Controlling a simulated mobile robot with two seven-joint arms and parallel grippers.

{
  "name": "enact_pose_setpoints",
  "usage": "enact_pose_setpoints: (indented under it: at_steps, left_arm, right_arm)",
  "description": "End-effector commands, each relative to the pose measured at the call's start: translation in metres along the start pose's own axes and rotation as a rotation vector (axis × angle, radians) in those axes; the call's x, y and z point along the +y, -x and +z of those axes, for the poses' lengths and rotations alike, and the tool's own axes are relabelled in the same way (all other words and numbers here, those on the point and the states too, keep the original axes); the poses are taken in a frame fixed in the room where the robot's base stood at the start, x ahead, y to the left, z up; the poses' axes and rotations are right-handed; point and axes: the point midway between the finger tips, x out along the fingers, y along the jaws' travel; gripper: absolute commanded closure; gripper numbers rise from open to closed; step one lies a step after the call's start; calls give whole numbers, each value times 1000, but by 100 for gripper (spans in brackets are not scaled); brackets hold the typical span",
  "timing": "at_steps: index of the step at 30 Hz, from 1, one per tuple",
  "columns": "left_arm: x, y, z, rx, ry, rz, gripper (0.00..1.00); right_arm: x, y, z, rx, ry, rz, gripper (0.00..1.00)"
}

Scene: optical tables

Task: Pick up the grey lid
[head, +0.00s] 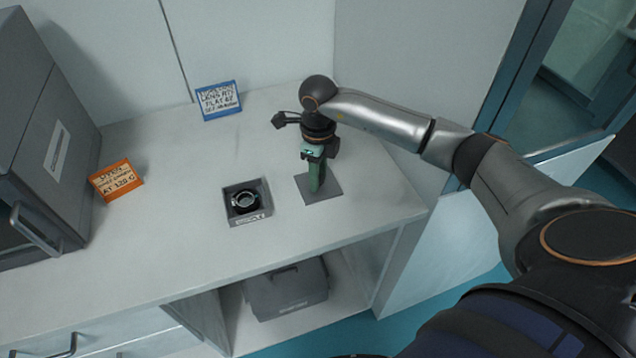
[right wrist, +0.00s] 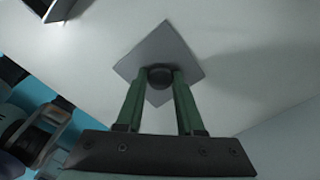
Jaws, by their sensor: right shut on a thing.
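The grey lid (head: 328,190) is a thin flat square plate at the right of the counter, just right of the open box. It also shows in the right wrist view (right wrist: 158,45), with a dark round knob (right wrist: 160,77) at its middle. My right gripper (head: 316,188) comes down over the lid from above, and its green fingers are shut on the knob. In the head view the fingers hide the knob. The lid lies level at or very near the counter top; I cannot tell whether there is a gap under it. My left gripper is out of view.
A small open grey box (head: 262,188) holds a dark ring-shaped part (head: 245,201). A blue sign (head: 219,100) and an orange sign (head: 117,181) stand on the counter (head: 165,230). A grey cabinet (head: 50,120) is at left; a grey case (head: 287,290) sits on the shelf below.

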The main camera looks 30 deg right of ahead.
Motion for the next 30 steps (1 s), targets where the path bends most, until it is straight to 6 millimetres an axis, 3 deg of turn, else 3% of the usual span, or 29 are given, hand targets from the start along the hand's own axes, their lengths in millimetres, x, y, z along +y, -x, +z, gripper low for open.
enact_pose_setpoints:
  at_steps: [1,6,22,28,30]
  left_arm:
    - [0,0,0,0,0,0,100]
    - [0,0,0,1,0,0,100]
    - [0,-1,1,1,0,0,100]
    - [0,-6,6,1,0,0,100]
    - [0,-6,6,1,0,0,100]
  right_arm:
    - [0,0,0,0,0,0,82]
    - [0,0,0,-1,0,0,100]
    - [0,6,1,-2,0,-2,100]
    - [-1,29,2,-6,1,-5,100]
    - [9,43,3,-7,6,-2,100]
